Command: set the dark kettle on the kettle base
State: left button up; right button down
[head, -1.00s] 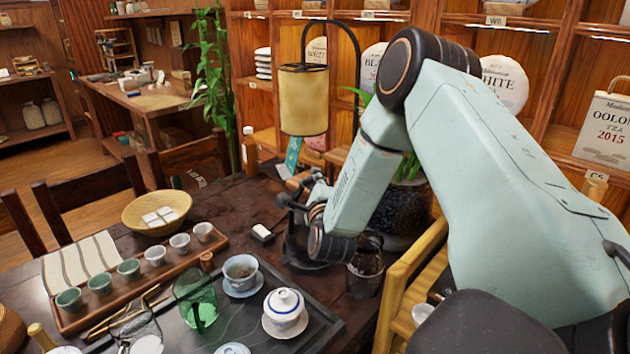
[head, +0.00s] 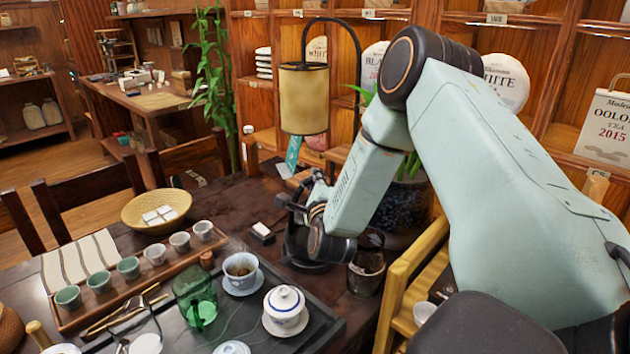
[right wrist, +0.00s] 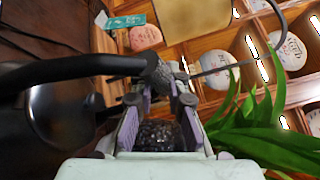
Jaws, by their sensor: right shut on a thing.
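The dark kettle (head: 299,241) stands at the far right of the table in the head view, partly hidden behind my right arm. It is large and glossy black at the left of the right wrist view (right wrist: 62,115), and its curved handle (right wrist: 70,68) runs to the right into my fingers. My right gripper (head: 308,194) is shut on the handle; its two fingers show in the right wrist view (right wrist: 160,88). A low dark rim, which looks like the kettle base (head: 303,264), shows under the kettle. I cannot tell whether they touch. My left gripper is not in view.
A dark bin-like pot (head: 366,273) stands close to the right of the kettle. A small dark block with a white top (head: 262,231) is to its left. The tea tray (head: 325,322) with a lidded white bowl (head: 284,304) lies in front. A hanging lamp (head: 304,98) is behind.

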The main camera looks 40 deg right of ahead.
jog(key=shift+f+b, duration=0.15)
jog(key=shift+b, duration=0.15)
jog(key=c, duration=1.7)
grip_release()
jog(key=shift+o, duration=0.4)
jog(key=shift+s+f, duration=0.1)
jog(key=shift+f, duration=0.1)
jog(key=shift+v, duration=1.45)
jog(key=b+v, duration=0.1)
jog(key=v, duration=0.7)
jog(key=shift+a, duration=0.1)
